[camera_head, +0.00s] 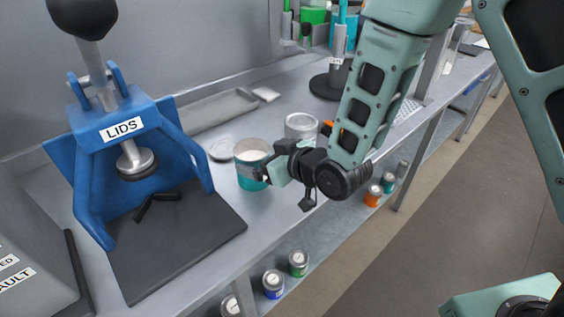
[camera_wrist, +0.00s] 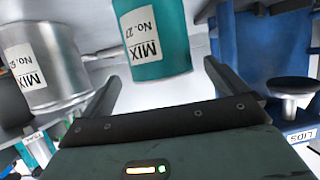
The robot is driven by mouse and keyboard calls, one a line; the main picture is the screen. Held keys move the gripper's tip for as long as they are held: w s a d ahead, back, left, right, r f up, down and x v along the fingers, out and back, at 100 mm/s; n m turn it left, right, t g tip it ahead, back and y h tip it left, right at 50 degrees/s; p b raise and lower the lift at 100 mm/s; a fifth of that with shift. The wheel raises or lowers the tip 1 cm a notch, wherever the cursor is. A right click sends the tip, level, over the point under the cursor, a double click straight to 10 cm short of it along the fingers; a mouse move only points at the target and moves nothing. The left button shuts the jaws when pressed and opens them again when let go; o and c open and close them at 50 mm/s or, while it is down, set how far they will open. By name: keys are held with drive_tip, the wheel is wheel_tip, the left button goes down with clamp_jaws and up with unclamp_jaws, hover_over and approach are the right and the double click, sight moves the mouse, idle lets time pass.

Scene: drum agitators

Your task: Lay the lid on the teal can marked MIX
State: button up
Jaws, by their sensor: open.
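The teal can (camera_head: 247,172) stands upright on the bench, with a pale surface showing at its top. In the wrist view the teal can (camera_wrist: 158,45) appears inverted and its label reads MIX. A flat pale disc (camera_head: 222,150), which looks like the lid, lies on the bench just behind and left of the can. My gripper (camera_head: 265,173) is at the can's right side. In the wrist view my gripper (camera_wrist: 163,75) has its two fingers spread, with the can between or just beyond the tips. I cannot tell whether they touch it.
A silver can (camera_head: 300,125), also labelled MIX in the wrist view (camera_wrist: 45,65), stands close behind my gripper. A blue press marked LIDS (camera_head: 122,128) stands at left on a dark mat (camera_head: 185,250). A grey tray (camera_head: 215,110) lies along the wall. Small cans sit on a lower shelf.

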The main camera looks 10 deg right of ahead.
drive_tip(key=s+d+r+g+h, duration=0.2)
drive_tip(key=s+d+r+g, duration=0.1)
drive_tip(key=s, duration=0.6)
drive_tip(key=s+d+r+g+h+p, duration=0.1)
drive_tip(key=s+d+r+g+h, duration=0.2)
drive_tip(key=s, duration=0.6)
drive_tip(key=s+d+r+g+h+p, duration=0.1)
drive_tip(key=s+d+r+g, duration=0.3)
drive_tip(key=s, duration=0.5)
drive_tip(key=shift+d+h, duration=0.4)
drive_tip(key=shift+h, duration=0.5)
